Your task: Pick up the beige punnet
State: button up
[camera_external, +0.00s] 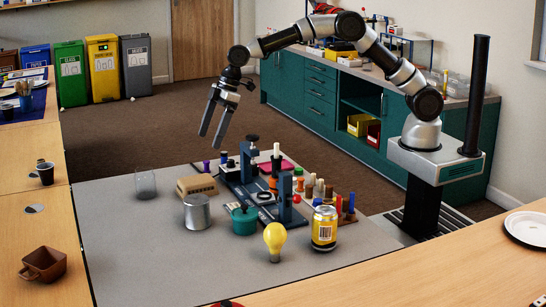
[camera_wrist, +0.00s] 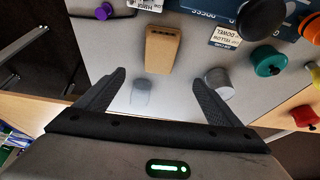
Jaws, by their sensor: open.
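The beige punnet (camera_external: 197,187) is a small box-shaped thing on the grey table mat, left of the dark blue stand. In the wrist view the punnet (camera_wrist: 162,52) shows at upper middle, beyond my fingertips and roughly between their lines. Dark slots show along its far edge. My gripper (camera_external: 212,135) is open and empty, pointing down, well above the table in the external view. Its two fingers are spread wide in the wrist view (camera_wrist: 158,78). Nothing hides the punnet.
A clear glass (camera_external: 145,186) stands left of the punnet, and a grey metal can (camera_external: 197,213) stands in front of it. A dark blue stand (camera_external: 240,185) is close on its right. A teal pot (camera_external: 244,220), yellow bulb (camera_external: 275,238) and yellow can (camera_external: 324,230) stand nearer the front.

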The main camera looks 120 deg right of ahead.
jog(key=b, duration=0.2)
send_near(197, 179)
jog(key=x, duration=0.5)
jog(key=shift+w+a, duration=0.1)
jog(key=shift+w, duration=0.2)
jog(key=b+x, duration=0.1)
jog(key=x, duration=0.4)
jog(key=shift+s+f, duration=0.15)
jog(key=shift+f+b, duration=0.25)
jog(key=shift+b, duration=0.1)
jog(key=c, duration=1)
